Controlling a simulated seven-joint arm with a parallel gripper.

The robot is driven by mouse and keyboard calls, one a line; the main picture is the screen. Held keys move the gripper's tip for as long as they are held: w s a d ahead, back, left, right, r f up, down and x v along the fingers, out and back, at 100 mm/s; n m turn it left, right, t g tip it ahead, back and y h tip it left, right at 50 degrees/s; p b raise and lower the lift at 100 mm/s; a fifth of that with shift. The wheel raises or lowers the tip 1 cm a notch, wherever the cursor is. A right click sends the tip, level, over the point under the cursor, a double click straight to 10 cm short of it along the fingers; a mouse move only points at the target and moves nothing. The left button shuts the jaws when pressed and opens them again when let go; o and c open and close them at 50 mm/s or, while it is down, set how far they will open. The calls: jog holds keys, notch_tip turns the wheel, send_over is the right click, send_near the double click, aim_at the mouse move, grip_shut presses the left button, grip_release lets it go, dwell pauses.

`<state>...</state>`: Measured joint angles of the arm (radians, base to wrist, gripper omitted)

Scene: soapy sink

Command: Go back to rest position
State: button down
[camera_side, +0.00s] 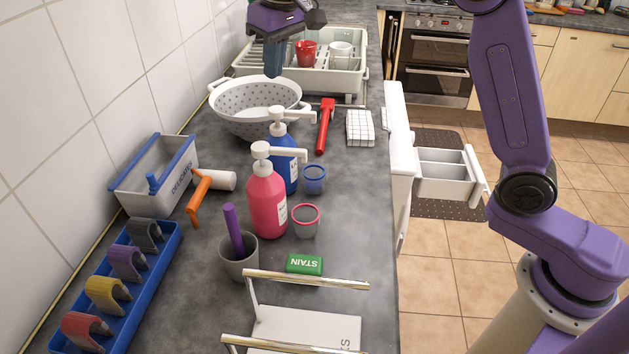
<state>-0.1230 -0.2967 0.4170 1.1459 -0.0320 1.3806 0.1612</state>
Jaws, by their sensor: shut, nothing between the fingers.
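My gripper (274,58) hangs in the air at the top of the view, above the back of the counter. Its blue-grey fingers point down and are shut together, with nothing between them. In the picture the fingertips overlap the far rim of a white speckled colander (256,112); I cannot tell how high above it they are. My purple arm rises on the right side, and part of it between there and the gripper is out of frame.
A dish rack (345,82) with a red cup (306,54) stands behind the colander. Two pump bottles, pink (267,203) and blue (284,160), stand mid-counter. A grey caddy (158,178) is at left. An open drawer (449,173) juts out right. Chrome rails (305,279) stand in front.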

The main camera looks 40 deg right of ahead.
jog(key=shift+r, duration=0.5)
jog(key=s+d+f+n+g, duration=0.1)
jog(key=s+f+n, duration=0.15)
jog(key=s, duration=0.65)
jog(key=s+d+f+n, duration=0.15)
jog(key=s+f, duration=0.25)
jog(key=s, duration=0.5)
jog(key=s+d+f+n, duration=0.2)
jog(key=s+d, duration=0.2)
jog(key=s, duration=0.2)
jog(key=s+d+f+n, duration=0.1)
jog(key=s+d+f, duration=0.2)
jog(key=s, duration=0.4)
jog(key=s+d+f+n+g, duration=0.1)
jog(key=s+d+f+n, duration=0.1)
jog(key=s, duration=0.5)
jog(key=d+f, duration=0.1)
jog(key=d, duration=0.1)
jog(key=shift+s+d+f+n, duration=0.15)
jog(key=shift+d+f+n, duration=0.05)
jog(key=shift+d+n, duration=0.1)
